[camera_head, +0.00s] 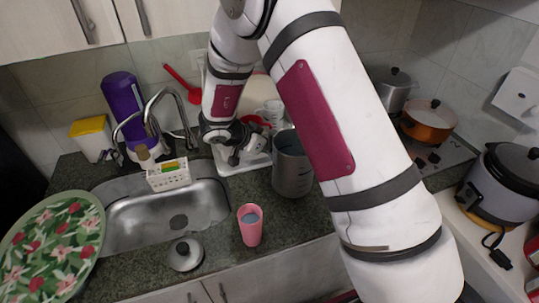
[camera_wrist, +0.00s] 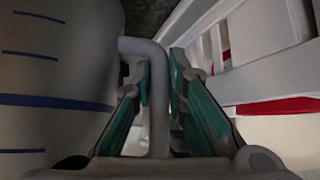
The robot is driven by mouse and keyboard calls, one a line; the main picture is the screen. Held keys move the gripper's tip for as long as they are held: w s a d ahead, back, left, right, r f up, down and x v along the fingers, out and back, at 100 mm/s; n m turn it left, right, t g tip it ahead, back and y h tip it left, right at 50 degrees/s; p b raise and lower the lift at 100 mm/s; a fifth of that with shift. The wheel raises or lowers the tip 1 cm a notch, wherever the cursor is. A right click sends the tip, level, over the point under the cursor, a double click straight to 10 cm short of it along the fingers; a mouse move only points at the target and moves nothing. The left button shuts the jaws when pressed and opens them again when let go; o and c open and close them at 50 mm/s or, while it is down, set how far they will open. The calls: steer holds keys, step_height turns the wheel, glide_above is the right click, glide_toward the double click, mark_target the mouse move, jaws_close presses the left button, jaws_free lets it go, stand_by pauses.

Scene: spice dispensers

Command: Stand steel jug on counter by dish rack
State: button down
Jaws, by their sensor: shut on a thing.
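The steel jug (camera_head: 292,168) is upright at the right side of the white dish rack (camera_head: 240,168), over the dark counter (camera_head: 330,207). I cannot tell if its base touches the counter. My gripper (camera_head: 252,152) is left of the jug, over the rack's right part, and is shut on the jug's handle. In the wrist view the bent grey handle (camera_wrist: 157,100) runs between the green-padded fingers (camera_wrist: 158,85). The jug's wall with blue lines (camera_wrist: 55,70) fills the left, and white rack bars (camera_wrist: 255,85) are close on the right.
A pink cup (camera_head: 250,228) stands in front on the counter, near a pot lid (camera_head: 186,254). The sink (camera_head: 160,215) is left of the rack. An orange pot (camera_head: 429,122) and a steel pot (camera_head: 388,90) are on the hob at right. My arm hides counter right of the jug.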

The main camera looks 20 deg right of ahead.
mark_target(269, 155)
steer(key=shift+w+d, duration=0.2)
steer(key=shift+w, duration=0.15)
steer(key=shift+f+p, duration=0.55)
steer(key=shift+f, duration=1.25)
steer(key=c, duration=1.6)
jaws_free()
steer(key=shift+f, duration=0.1)
